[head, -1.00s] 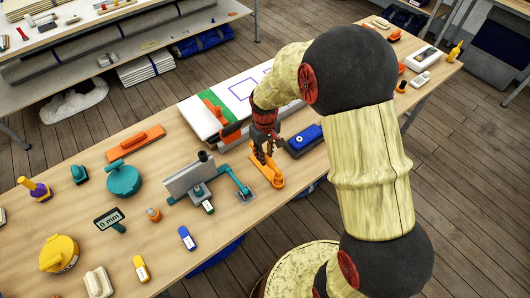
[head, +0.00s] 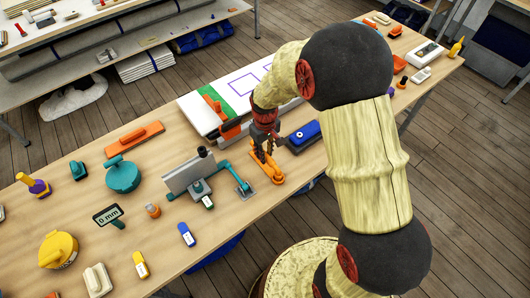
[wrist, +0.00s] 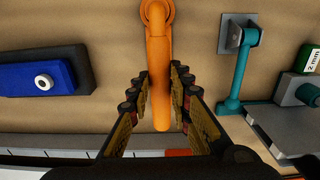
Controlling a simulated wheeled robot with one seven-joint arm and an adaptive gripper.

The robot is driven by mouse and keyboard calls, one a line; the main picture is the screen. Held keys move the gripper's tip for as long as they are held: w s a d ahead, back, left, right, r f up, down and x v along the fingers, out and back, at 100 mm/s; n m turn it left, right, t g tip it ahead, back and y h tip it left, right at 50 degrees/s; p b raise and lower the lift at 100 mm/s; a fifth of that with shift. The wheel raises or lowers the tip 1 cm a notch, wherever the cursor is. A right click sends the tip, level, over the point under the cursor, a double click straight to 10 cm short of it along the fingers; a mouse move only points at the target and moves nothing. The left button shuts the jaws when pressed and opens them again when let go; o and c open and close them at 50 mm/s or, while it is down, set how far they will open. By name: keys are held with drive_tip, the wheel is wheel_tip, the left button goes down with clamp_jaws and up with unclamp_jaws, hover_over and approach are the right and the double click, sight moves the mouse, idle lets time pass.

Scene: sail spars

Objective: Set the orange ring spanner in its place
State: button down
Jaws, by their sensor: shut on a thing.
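The orange ring spanner (head: 266,170) is at the front edge of the table, its ring end toward the front. My gripper (head: 262,151) comes down from above and is shut on its shank. In the wrist view the orange spanner (wrist: 157,55) runs lengthwise between the two fingers of my gripper (wrist: 160,95), with its ring at the top edge of the picture. The spanner looks level and close to the tabletop; whether it touches is hard to tell. I cannot make out which spot is its place.
A blue block on a dark tray (head: 303,135) lies right of the spanner. A teal-armed clamp with a grey plate (head: 188,174) stands to its left. A white panel stack (head: 203,113) lies behind. A green 2 mm tag (wrist: 310,60) shows in the wrist view.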

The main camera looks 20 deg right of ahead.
drive_tip(key=shift+f+b, duration=0.65)
drive_tip(key=shift+f, duration=0.45)
drive_tip(key=c, duration=1.6)
unclamp_jaws()
drive_tip(key=shift+o, duration=0.2)
wheel_tip(320, 180, up, 12)
